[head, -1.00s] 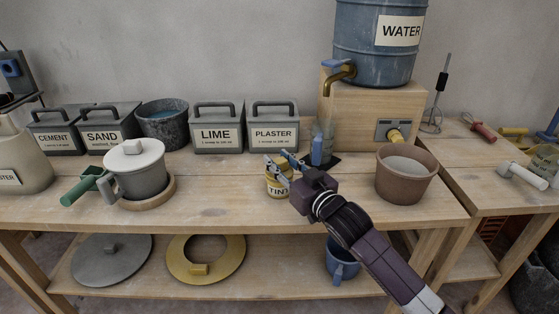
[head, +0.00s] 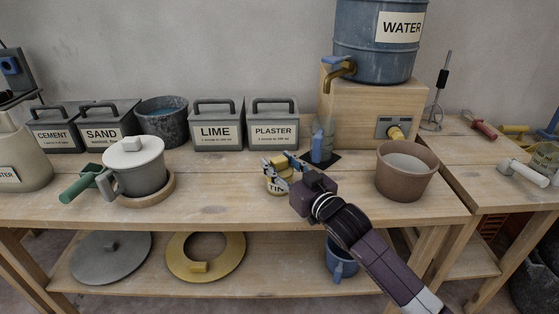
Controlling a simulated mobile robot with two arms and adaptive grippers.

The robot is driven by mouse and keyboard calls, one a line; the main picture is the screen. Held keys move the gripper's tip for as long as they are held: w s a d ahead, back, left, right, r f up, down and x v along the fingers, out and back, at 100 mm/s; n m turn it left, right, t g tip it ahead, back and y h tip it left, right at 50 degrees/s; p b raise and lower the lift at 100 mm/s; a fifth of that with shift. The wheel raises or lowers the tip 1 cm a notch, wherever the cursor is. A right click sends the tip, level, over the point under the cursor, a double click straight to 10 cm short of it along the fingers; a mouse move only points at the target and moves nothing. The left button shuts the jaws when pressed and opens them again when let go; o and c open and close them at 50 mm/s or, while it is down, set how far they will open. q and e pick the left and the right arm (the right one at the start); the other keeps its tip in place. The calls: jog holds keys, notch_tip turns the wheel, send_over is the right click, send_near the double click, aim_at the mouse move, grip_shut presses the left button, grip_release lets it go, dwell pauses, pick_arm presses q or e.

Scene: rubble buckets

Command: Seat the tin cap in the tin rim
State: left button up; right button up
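The yellow tin (head: 275,188), with a pale label partly reading "TIN", stands near the middle of the bench. My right gripper (head: 279,165) is at its top, coming in from the lower right. A yellow piece, which looks like the tin cap (head: 281,160), shows between its fingers, and they appear closed on it. The fingers hide the tin's rim, so I cannot tell whether the cap touches it or sits level. My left gripper is not in view.
A clear bottle with a blue part (head: 317,148) stands just behind my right gripper. A brown bucket (head: 405,175) is to the right. A grey lidded pot (head: 140,172) with a green-handled tool beside it is to the left. The bench front between pot and tin is clear.

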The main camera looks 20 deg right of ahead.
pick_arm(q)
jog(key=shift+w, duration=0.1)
pick_arm(e)
jog(key=shift+o, duration=0.6)
jog(key=shift+r, duration=0.2)
jog(key=v, duration=1.2)
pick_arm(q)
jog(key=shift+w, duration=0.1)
pick_arm(e)
jog(key=shift+s+f, duration=0.1)
